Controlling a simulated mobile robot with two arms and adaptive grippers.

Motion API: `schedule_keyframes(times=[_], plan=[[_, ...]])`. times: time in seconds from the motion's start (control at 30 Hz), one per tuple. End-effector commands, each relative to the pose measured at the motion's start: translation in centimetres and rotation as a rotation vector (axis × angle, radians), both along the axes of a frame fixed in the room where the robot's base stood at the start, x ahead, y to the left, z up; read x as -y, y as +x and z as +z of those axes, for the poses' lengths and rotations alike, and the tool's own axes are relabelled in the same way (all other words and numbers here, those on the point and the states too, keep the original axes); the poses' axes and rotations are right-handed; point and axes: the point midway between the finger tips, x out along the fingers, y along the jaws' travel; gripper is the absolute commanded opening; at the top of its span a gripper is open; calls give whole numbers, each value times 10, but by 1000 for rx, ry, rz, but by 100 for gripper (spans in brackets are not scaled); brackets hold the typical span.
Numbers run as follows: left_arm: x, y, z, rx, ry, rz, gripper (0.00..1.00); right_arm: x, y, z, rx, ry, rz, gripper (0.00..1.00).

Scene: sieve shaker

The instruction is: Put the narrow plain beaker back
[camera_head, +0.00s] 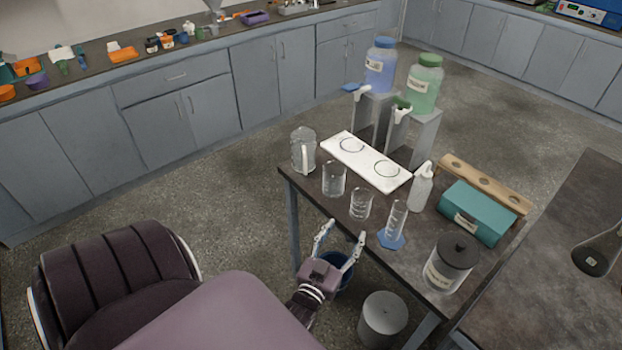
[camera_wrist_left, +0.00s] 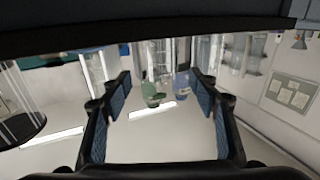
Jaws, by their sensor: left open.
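Two clear glass beakers stand upright on the dark table (camera_head: 315,192) in the head view. The one nearer the jug (camera_head: 333,178) looks plain; the other (camera_head: 360,204) seems to carry faint lines. I cannot tell for sure which is the narrow plain beaker. A white board (camera_head: 342,160) with two dark rings lies behind them, and both rings look empty. My left gripper (camera_head: 345,231) is open and empty at the table's near edge, in front of the beakers and apart from them. Its spread fingers also show in the left wrist view (camera_wrist_left: 161,82). My right gripper is not in view.
A glass jug (camera_head: 303,150) stands left of the beakers; a measuring cylinder (camera_head: 396,218) on a blue foot stands right. A white squeeze bottle (camera_head: 421,188), teal box (camera_head: 477,212) and dark-lidded jar (camera_head: 450,264) crowd the right. Two dispensers on grey stands are behind.

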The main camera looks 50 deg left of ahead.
Motion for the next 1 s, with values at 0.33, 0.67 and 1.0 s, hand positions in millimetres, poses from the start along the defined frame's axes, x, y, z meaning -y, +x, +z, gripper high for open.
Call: schedule_keyframes(times=[0.33,0.67,1.0], plan=[[19,-4,-41,-93,-28,-42,55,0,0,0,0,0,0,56],[117,-128,-283,-742,-127,-279,55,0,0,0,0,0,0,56],[114,-367,-414,-1386,-79,-408,55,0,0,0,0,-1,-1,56]])
